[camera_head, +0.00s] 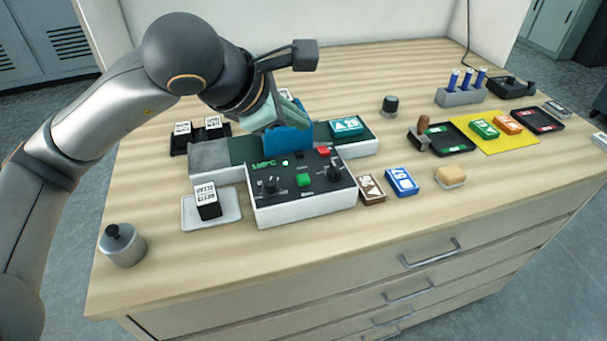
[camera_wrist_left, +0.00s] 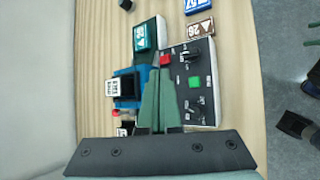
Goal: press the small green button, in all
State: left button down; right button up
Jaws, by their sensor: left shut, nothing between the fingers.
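The small green button (camera_head: 303,180) sits on the front of the control box (camera_head: 310,210), between two black knobs. It also shows in the left wrist view (camera_wrist_left: 195,81), to the right of my fingers. A red button (camera_head: 323,151) sits farther back on the same panel. My left gripper (camera_head: 268,120) is shut and empty, above the blue housing (camera_head: 290,142) behind the panel. In the left wrist view its green fingers (camera_wrist_left: 163,80) lie beside the panel's edge, apart from the green button. My right gripper is not in view.
A teal card (camera_head: 347,126) lies on the belt right of the housing. Brown (camera_head: 371,188) and blue (camera_head: 401,182) cards lie right of the box. A white tray (camera_head: 190,212) with a black block stands left of it. The table front is mostly clear.

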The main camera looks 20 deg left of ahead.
pick_arm(q)
jog(key=shift+f, duration=0.1)
jog(key=b, duration=0.4)
send_over(303, 180)
jog(key=f, duration=0.5)
jog(key=a+f, duration=0.1)
jog(key=f, duration=0.1)
jog(key=shift+s+f, duration=0.25)
jog(key=shift+d+f+b, duration=0.1)
jog(key=shift+f+b, duration=0.55)
jog(key=shift+b, duration=0.4)
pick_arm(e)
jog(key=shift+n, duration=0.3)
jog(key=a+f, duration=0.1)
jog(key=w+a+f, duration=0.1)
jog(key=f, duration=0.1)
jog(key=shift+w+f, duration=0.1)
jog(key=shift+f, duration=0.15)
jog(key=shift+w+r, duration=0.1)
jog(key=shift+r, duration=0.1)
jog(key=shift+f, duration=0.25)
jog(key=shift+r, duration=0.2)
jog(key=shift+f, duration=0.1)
